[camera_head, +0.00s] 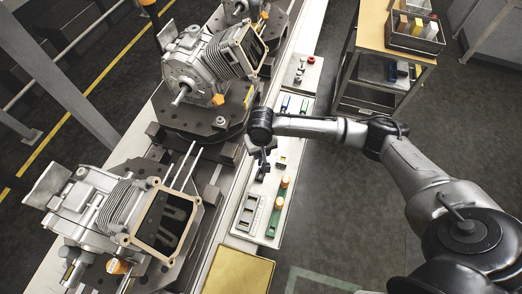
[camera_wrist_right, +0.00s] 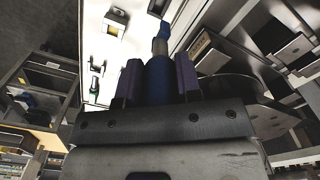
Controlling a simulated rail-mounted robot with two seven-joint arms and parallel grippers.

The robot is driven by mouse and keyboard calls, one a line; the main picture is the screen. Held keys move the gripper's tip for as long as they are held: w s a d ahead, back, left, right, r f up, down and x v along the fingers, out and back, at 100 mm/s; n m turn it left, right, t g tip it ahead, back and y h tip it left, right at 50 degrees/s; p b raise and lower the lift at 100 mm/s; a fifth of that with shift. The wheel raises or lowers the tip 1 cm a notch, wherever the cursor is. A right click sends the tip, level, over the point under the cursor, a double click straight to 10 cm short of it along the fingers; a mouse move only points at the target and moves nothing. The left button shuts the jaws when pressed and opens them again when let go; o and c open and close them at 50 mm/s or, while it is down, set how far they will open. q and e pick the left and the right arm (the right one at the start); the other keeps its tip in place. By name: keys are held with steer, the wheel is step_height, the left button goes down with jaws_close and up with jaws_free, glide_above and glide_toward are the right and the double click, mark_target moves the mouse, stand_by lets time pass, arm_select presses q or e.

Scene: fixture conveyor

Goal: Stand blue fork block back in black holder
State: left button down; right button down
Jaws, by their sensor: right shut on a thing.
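My right gripper (camera_head: 262,172) hangs over the white fixture board beside the conveyor. In the right wrist view, its two dark fingers (camera_wrist_right: 159,80) are shut on a blue piece, which I take for the blue fork block (camera_wrist_right: 158,76). The piece stands between the fingers, with a blue tip beyond them; its fork shape is not clear. In the head view the gripper hides it. A small dark and yellowish block (camera_head: 282,161) sits on the board right of the gripper; I cannot tell whether it is the black holder. My left gripper is out of view.
Engine housings (camera_head: 205,65) on conveyor fixtures stand close at left. A shelf cart (camera_head: 375,60) with a bin is at upper right. Dark floor lies right of the board.

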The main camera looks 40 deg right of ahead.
mark_target(261, 160)
steer(key=shift+r+p, duration=0.25)
steer(key=shift+p, duration=0.4)
step_height(261, 160, down, 2)
steer(key=shift+f+b, duration=0.4)
steer(key=shift+f, duration=1.75)
steer(key=shift+f, duration=0.4)
steer(key=shift+f, duration=0.7)
steer(key=shift+f+b, duration=0.6)
steer(key=shift+f, duration=0.45)
